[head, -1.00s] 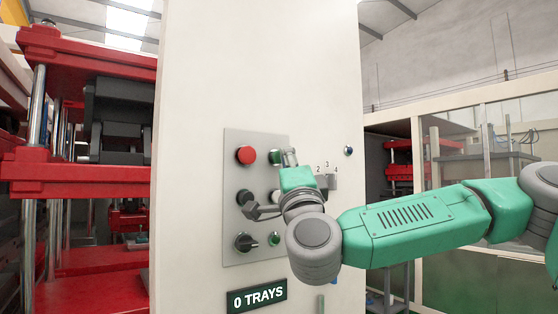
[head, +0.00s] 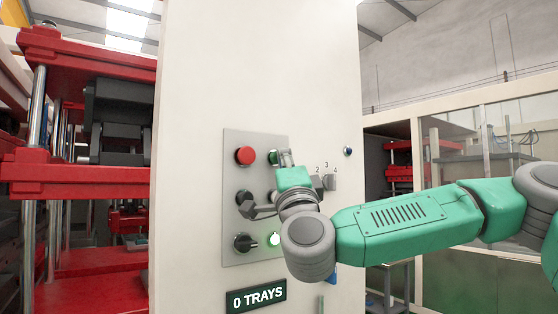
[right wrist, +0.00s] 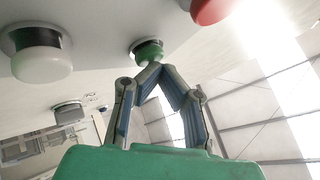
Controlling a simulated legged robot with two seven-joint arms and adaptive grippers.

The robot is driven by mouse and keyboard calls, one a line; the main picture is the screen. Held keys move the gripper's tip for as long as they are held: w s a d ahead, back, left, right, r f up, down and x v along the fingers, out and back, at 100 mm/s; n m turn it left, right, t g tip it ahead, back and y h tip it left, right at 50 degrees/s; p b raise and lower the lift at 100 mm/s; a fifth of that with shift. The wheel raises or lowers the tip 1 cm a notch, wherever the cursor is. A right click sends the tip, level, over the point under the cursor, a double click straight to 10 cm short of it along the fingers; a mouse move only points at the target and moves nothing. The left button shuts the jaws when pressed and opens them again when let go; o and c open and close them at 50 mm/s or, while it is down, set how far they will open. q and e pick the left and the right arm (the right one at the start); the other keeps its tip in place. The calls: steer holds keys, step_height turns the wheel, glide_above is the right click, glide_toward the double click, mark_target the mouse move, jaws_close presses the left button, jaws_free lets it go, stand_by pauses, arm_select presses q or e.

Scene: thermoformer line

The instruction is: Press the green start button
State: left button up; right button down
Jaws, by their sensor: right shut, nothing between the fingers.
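The green start button (head: 272,158) is in the upper row of the grey control panel (head: 235,150), right of the red button (head: 244,156). In the head view my right gripper (head: 284,157) partly covers it. In the right wrist view the green button (right wrist: 148,52) sits in a dark collar. My right gripper (right wrist: 155,67) is shut and empty, its fingertips together at the button's face and seemingly touching it. A small round green lamp (head: 274,239) low on the panel glows brightly. My left gripper is not in view.
A black selector knob (head: 244,243) is low on the panel, above the "0 TRAYS" display (head: 258,295). A white button (right wrist: 40,58) shows beside the green one in the wrist view. A red press frame (head: 80,175) stands left of the cream cabinet (head: 260,70).

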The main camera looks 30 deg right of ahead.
steer(key=shift+s+y, duration=0.15)
steer(key=shift+y, duration=0.15)
steer(key=shift+s+b, duration=0.5)
steer(key=shift+s, duration=0.25)
steer(key=shift+s+d, duration=0.1)
steer(key=s+b, duration=0.2)
steer(key=s, duration=0.2)
steer(key=shift+s+d, duration=0.15)
steer(key=shift+s, duration=0.25)
stand_by(0.6)
